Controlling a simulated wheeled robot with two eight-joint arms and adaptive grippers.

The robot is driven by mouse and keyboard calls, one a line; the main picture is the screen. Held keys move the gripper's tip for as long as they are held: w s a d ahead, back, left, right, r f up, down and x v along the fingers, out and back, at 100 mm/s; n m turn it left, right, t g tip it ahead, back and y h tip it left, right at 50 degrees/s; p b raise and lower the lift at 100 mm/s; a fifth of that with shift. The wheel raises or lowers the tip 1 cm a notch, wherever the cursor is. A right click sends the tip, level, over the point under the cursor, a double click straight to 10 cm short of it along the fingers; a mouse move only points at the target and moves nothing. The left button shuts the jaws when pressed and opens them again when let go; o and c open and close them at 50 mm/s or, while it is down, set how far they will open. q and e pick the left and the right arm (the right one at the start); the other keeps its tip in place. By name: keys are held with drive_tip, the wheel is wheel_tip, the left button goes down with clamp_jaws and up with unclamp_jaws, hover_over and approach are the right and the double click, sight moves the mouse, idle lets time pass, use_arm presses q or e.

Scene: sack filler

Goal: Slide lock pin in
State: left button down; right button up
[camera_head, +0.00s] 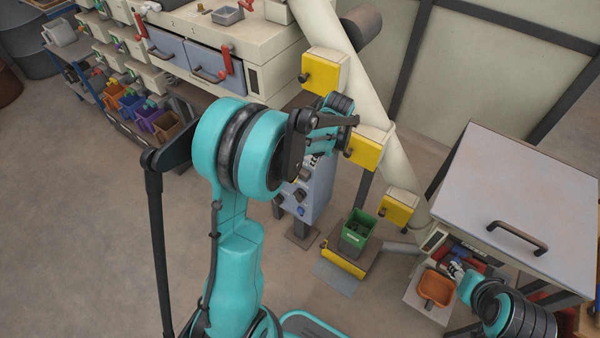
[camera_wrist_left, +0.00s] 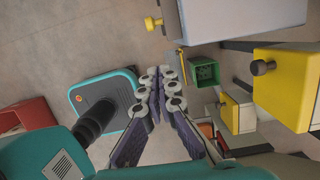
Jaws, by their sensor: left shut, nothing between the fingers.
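The lock pin cannot be made out for certain. Several yellow boxes with dark round knobs sit along the slanted pale pipe: an upper one (camera_head: 322,74), a middle one (camera_head: 370,150) and a lower one (camera_head: 396,209). In the left wrist view a large yellow box (camera_wrist_left: 290,90) with a dark knob (camera_wrist_left: 262,67) stands at the right, apart from my fingers. My left gripper (camera_wrist_left: 159,73) is shut and empty, its fingertips together over open floor. In the head view my left arm partly covers it near the middle box. My right gripper (camera_head: 458,269) is small and unclear at the lower right.
A grey control box (camera_head: 316,187) with knobs stands below my left wrist. A green bin (camera_head: 357,229) is on the floor behind a yellow pedal bar (camera_head: 343,261). A pale cabinet (camera_head: 520,200) with a dark handle fills the right. An orange tray (camera_head: 436,288) lies below it.

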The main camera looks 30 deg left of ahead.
use_arm(q)
drive_tip(key=a+f+b, duration=0.4)
drive_tip(key=a+f, duration=0.1)
drive_tip(key=f, duration=0.6)
drive_tip(key=shift+w+a+f, duration=0.15)
drive_tip(key=shift+w+a, duration=0.1)
drive_tip(key=shift+a, duration=0.1)
